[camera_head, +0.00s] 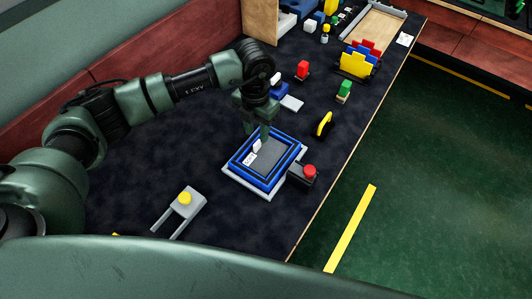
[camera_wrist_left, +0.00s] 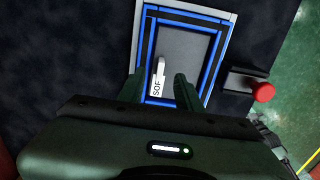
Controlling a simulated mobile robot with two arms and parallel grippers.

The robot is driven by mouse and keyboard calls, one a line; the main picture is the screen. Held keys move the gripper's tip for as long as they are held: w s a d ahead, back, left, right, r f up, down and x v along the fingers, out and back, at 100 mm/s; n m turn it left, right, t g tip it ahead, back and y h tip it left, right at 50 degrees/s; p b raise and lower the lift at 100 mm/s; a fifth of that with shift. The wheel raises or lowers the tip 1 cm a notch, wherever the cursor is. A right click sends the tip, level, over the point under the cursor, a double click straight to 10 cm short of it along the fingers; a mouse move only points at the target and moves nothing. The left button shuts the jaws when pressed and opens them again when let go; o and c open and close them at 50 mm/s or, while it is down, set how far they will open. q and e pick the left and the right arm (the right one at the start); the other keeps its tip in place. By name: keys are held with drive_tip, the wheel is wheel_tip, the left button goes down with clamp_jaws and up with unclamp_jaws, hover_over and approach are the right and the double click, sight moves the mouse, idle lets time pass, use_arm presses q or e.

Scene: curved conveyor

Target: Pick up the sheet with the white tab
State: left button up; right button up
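The grey sheet (camera_head: 277,156) lies flat inside a blue-edged frame (camera_head: 263,184) on a light base. A white tab (camera_head: 257,145) stands up near its left side, with a white label marked in black. In the left wrist view the tab (camera_wrist_left: 160,68) and the sheet (camera_wrist_left: 190,52) show clearly. My left gripper (camera_head: 257,135) points down over the frame. In the left wrist view its fingers (camera_wrist_left: 159,90) are apart, one on each side of the tab, with a gap on both sides. Whether the fingertips touch the sheet cannot be told. My right gripper is not in view.
A red button on a dark box (camera_head: 308,172) sits close to the frame's right. A grey holder with a yellow knob (camera_head: 183,201) is in front. The table's left part is clear.

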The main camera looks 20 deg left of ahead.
sight(257, 142)
use_arm(q)
wheel_tip(257, 142, down, 4)
drive_tip(key=shift+s+f+p, duration=0.1)
drive_tip(key=shift+p, duration=0.4)
clamp_jaws()
idle(1.1)
